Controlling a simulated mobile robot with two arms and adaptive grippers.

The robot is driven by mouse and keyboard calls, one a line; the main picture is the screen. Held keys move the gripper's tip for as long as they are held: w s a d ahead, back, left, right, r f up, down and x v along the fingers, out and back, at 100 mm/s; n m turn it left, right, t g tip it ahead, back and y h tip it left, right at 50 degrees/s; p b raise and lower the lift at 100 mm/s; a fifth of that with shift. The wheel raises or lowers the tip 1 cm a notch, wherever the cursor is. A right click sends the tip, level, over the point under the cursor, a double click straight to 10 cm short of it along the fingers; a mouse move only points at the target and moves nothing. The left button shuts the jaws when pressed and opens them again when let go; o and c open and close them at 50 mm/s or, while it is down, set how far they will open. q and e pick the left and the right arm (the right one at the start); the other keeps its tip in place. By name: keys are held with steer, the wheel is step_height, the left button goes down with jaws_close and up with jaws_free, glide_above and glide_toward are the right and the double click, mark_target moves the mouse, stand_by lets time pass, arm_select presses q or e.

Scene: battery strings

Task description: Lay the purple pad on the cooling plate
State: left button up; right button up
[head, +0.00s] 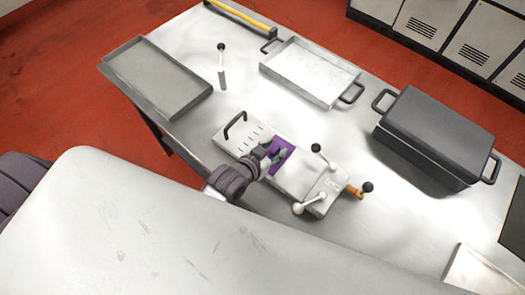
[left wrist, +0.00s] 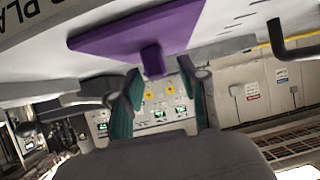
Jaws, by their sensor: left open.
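The purple pad (head: 283,150) lies flat on the pale cooling plate (head: 297,178) in the head view. It also shows in the left wrist view (left wrist: 125,38), with a small purple tab (left wrist: 152,60) standing out from its face. My left gripper (head: 271,157) is at the pad and covers part of it in the head view. In the left wrist view its teal fingers (left wrist: 163,75) are apart, one on each side of the tab, with gaps visible. My right gripper is in neither view.
Levers with black knobs (head: 368,187) and white handles (head: 298,208) stand at the plate's right end. A grey tray (head: 150,72), a handled white pan (head: 310,70) and a dark lidded box (head: 440,130) stand around. Bare steel table (head: 220,115) lies between them.

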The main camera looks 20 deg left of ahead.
arm_select(q)
steer(key=v, duration=1.1)
steer(key=shift+s+b, duration=0.15)
steer(key=shift+b, duration=0.3)
steer(key=shift+a, duration=0.1)
